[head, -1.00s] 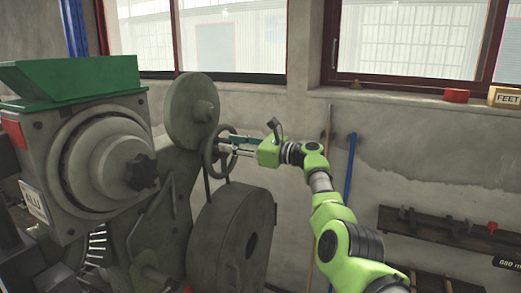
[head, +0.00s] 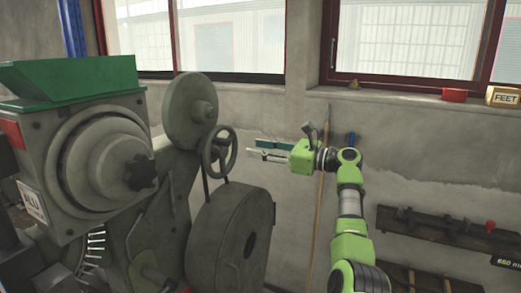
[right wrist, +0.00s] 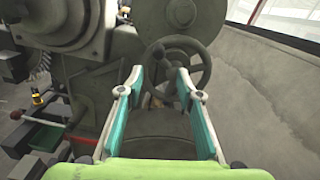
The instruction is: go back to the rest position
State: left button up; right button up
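My right gripper (head: 266,149) is in the middle of the head view, to the right of the press's handwheel (head: 232,153) and apart from it. In the right wrist view its two teal-lined fingers (right wrist: 160,84) stand apart with nothing held between them. The handwheel (right wrist: 203,58) shows beyond the fingertips there. The green arm behind the gripper runs down toward the lower right of the head view. My left gripper is not in view.
The grey rivet press (head: 110,160) with a green hopper (head: 70,78) fills the left side. A round grey drum (head: 235,240) stands below the handwheel. A wall rack (head: 440,230) is at the right. A wooden pole (head: 322,200) leans on the wall behind my arm.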

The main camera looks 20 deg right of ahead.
dwell(0.3)
notch_tip(320, 180, down, 21)
jog(key=w+n+g+h+b, duration=0.1)
jog(key=g+h, duration=0.1)
jog(key=h, duration=0.2)
jog(key=s+f+n+g+h+b, duration=0.15)
jog(key=s+f, duration=0.35)
jog(key=f, duration=0.9)
jog(key=s+a+f+n+g+h, duration=0.1)
jog(key=s+f+n+g+h, duration=0.3)
jog(key=f, duration=0.9)
jog(key=s+f+n+t+y+b, duration=0.15)
jog(key=s+f, duration=0.55)
jog(key=f, duration=0.7)
jog(key=s+f+n+g+h+b, duration=0.3)
jog(key=s+f+n, duration=0.6)
jog(key=s+f, duration=1.35)
jog(key=s+a+f+n+g, duration=0.1)
jog(key=s+a+f+n, duration=0.2)
jog(key=s, duration=1.3)
jog(key=s+a+f+n+g+h, duration=0.1)
jog(key=s+f+n, duration=0.4)
jog(key=s, duration=1.1)
jog(key=a+n+g, duration=0.1)
jog(key=a+n, duration=0.1)
jog(key=n, duration=0.1)
jog(key=shift+s+f, duration=0.2)
jog(key=shift+f, duration=0.15)
